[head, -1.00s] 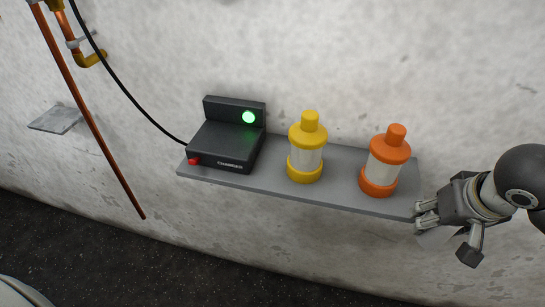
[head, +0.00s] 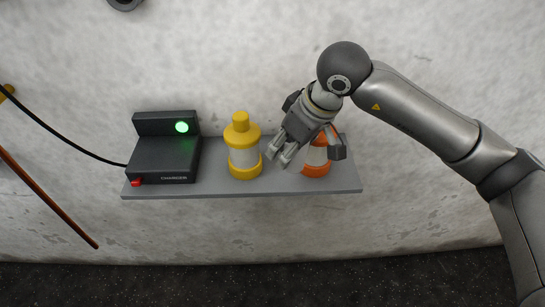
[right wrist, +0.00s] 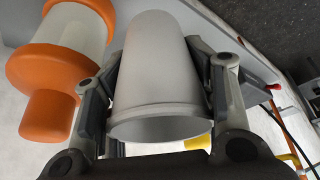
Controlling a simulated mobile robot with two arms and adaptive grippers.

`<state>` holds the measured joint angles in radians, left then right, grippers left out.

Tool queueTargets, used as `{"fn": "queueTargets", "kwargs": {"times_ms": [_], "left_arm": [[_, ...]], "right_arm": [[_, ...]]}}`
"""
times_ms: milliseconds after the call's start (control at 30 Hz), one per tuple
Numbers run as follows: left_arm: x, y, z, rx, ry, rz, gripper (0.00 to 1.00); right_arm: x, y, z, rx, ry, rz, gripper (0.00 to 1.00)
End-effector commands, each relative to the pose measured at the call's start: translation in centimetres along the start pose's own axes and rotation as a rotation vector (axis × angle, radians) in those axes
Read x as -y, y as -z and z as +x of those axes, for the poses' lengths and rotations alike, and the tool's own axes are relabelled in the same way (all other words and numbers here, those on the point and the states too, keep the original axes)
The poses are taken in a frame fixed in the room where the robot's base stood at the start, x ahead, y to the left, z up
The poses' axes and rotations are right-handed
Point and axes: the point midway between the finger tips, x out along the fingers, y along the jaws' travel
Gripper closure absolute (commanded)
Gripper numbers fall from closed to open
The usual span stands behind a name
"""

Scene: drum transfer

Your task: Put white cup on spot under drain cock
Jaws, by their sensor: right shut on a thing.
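The white cup (right wrist: 158,75) shows in the right wrist view as a pale, tapered cylinder lying between the two fingers of my right gripper (right wrist: 160,85), which is shut on it. In the head view my right gripper (head: 308,152) is over the shelf, in front of the orange lantern-shaped container. I cannot make out the cup clearly there. My left gripper is not in view. The drain cock and the spot under it are not clearly in view now; only a yellow pipe end (head: 7,91) shows at the left edge.
The grey shelf (head: 225,192) holds a black charger (head: 165,158) with a green light, a yellow container (head: 243,160) and an orange container (head: 317,168). A copper rod (head: 50,202) and a black cable are at left. The wall below the shelf is clear.

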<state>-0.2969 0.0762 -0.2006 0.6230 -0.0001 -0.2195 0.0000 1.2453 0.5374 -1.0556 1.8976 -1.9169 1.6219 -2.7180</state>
Motion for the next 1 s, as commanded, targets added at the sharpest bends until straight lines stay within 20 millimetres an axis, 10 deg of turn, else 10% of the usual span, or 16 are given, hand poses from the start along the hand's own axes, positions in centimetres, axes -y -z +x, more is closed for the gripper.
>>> {"fn": "queueTargets", "kwargs": {"times_ms": [600,1000], "left_arm": [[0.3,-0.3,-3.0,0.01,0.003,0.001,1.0],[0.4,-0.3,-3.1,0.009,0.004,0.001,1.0]], "right_arm": [[0.7,0.7,7.4,0.004,0.002,0.004,0.64],[0.7,0.3,8.4,0.001,-0.001,0.001,0.64]]}}
